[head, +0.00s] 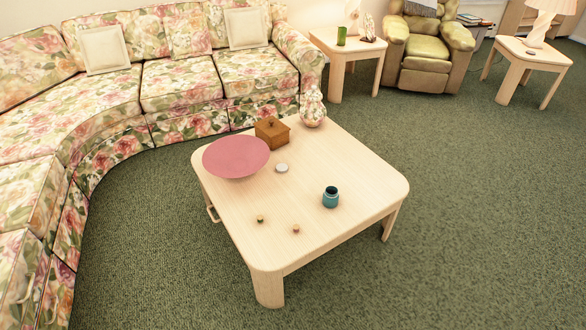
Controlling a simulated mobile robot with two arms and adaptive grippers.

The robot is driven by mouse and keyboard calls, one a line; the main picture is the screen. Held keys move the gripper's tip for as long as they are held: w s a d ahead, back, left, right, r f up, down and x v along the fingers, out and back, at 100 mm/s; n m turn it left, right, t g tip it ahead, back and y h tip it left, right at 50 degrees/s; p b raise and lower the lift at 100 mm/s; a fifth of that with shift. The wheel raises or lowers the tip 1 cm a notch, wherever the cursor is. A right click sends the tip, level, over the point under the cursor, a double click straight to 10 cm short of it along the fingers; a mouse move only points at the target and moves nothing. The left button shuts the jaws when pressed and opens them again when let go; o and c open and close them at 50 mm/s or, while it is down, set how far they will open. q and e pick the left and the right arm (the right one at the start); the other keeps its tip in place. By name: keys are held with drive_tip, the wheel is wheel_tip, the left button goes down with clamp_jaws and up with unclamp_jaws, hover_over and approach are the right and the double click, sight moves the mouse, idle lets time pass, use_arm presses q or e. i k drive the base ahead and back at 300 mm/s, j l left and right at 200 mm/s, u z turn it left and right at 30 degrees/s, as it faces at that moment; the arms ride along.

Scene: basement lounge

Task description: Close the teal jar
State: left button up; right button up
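The teal jar (331,197) stands upright on the pale wooden coffee table (340,168), toward its right front. Its mouth is open, with no lid on it. A small round whitish disc (282,168) lies on the table behind and left of the jar; I cannot tell whether it is a lid. Two small knob-like pieces, one greenish (260,219) and one tan (296,229), sit near the table's front edge; they are too small to make out. Neither of my grippers shows in the head view.
A wide pink bowl (236,156), a brown wooden box (272,131) and a floral vase (313,108) stand toward the table's back and left. A floral sectional sofa (185,85) wraps behind and left. Green carpet (460,200) is clear on the right and in front.

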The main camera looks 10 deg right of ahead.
sight(331, 196)
drive_tip(key=i+j+z, duration=0.1)
drive_tip(key=z, duration=0.3)
drive_tip(key=i+j+z, duration=0.1)
drive_tip(key=z, duration=0.25)
drive_tip(key=j+z, duration=0.25)
drive_tip(key=z, duration=0.15)
drive_tip(key=i+j+z, duration=0.15)
drive_tip(key=j+z, duration=0.25)
drive_tip(key=j, duration=0.8)
drive_tip(key=j+z, duration=0.4)
drive_tip(key=j, duration=1.45)
drive_tip(key=k+j, duration=0.15)
drive_tip(key=j, duration=1.3)
